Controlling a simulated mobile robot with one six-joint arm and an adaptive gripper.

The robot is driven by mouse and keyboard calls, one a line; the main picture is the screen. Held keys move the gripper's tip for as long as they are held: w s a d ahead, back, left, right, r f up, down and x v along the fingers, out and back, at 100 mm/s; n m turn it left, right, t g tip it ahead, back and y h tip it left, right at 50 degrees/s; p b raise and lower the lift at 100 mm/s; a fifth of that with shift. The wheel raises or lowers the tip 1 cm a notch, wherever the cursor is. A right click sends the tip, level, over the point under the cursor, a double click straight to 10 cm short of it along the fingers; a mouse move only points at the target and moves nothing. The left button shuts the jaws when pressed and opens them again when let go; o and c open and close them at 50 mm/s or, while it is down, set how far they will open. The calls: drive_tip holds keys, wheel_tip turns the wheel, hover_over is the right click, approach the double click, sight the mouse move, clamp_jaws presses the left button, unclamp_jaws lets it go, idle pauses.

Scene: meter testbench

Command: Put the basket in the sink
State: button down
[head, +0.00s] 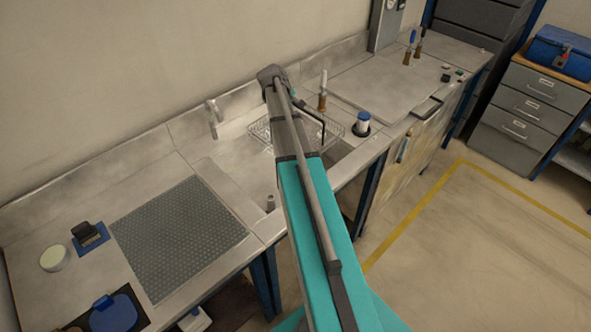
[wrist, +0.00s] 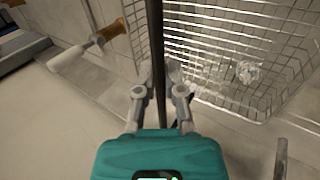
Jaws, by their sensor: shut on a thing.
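The wire basket (head: 260,130) shows on both sides of my arm in the head view, at the sink (head: 238,158); my arm hides its middle. I cannot tell whether its base touches the sink floor or hangs above it. A dark bent handle (head: 312,112) rises over it. In the wrist view the basket's wire mesh (wrist: 215,50) fills the upper right. My gripper (wrist: 161,88) is shut on the dark handle bar, which runs between its fingers. In the head view the fingers are hard to make out.
A tap (head: 212,118) stands behind the sink. A grey perforated mat (head: 178,235) lies on the left counter. A flat panel (head: 395,95) covers the right counter.

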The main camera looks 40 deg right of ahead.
drive_tip(key=shift+s+r, duration=0.1)
drive_tip(key=shift+r, duration=0.05)
drive_tip(key=shift+s+a+r+p, duration=0.15)
drive_tip(key=shift+s+r+p, duration=0.25)
drive_tip(key=shift+p, duration=0.25)
drive_tip(key=shift+f, duration=0.2)
wheel_tip(320, 180, down, 14)
drive_tip(key=b, duration=1.4)
idle(0.4)
drive_tip(key=shift+f+b, duration=1.9)
drive_tip(key=shift+b, duration=0.15)
drive_tip(key=c, duration=0.7)
unclamp_jaws()
drive_tip(key=shift+c, duration=0.2)
